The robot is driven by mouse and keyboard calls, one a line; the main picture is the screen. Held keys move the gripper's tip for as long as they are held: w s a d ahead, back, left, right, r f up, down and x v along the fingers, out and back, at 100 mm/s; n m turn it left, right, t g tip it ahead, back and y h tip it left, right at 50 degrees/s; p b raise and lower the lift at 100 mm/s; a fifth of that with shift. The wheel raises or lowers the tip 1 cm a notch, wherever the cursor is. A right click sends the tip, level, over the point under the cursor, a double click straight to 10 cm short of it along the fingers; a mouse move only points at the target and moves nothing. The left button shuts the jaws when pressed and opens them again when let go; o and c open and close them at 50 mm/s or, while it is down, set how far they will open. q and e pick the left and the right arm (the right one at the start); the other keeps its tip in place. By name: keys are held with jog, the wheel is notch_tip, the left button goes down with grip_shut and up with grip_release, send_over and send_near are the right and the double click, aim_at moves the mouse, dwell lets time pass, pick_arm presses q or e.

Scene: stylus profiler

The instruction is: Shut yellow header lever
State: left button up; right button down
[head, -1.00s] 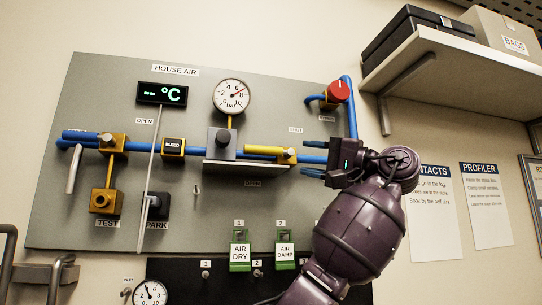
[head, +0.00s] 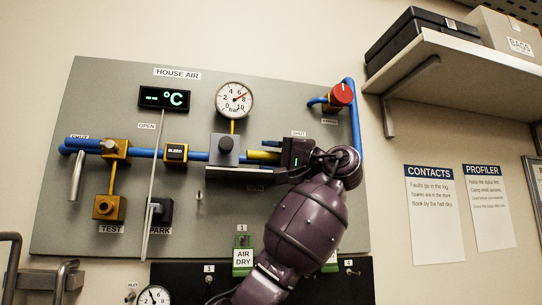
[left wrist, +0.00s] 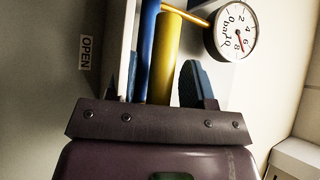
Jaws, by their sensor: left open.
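The yellow header lever (head: 261,156) lies along the blue header pipe (head: 198,156), right of the gauge block on the House Air panel. Its valve end is hidden behind my left gripper (head: 272,151). That gripper is open, with its fingers reaching left around the lever. In the left wrist view the yellow lever (left wrist: 166,60) runs away from me between the fingers of my left gripper (left wrist: 162,88), beside the blue pipe (left wrist: 148,45). I cannot tell whether a finger touches it. A SHUT label (head: 299,133) sits above the gripper. My right gripper is not in view.
A pressure gauge (head: 234,99) and a red knob (head: 342,94) sit above. Green tagged valves are below, partly behind my arm. A shelf (head: 440,62) overhangs at upper right.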

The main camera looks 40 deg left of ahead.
pick_arm(q)
jog(key=shift+c, duration=0.4)
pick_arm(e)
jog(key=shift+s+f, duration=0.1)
pick_arm(q)
grip_shut()
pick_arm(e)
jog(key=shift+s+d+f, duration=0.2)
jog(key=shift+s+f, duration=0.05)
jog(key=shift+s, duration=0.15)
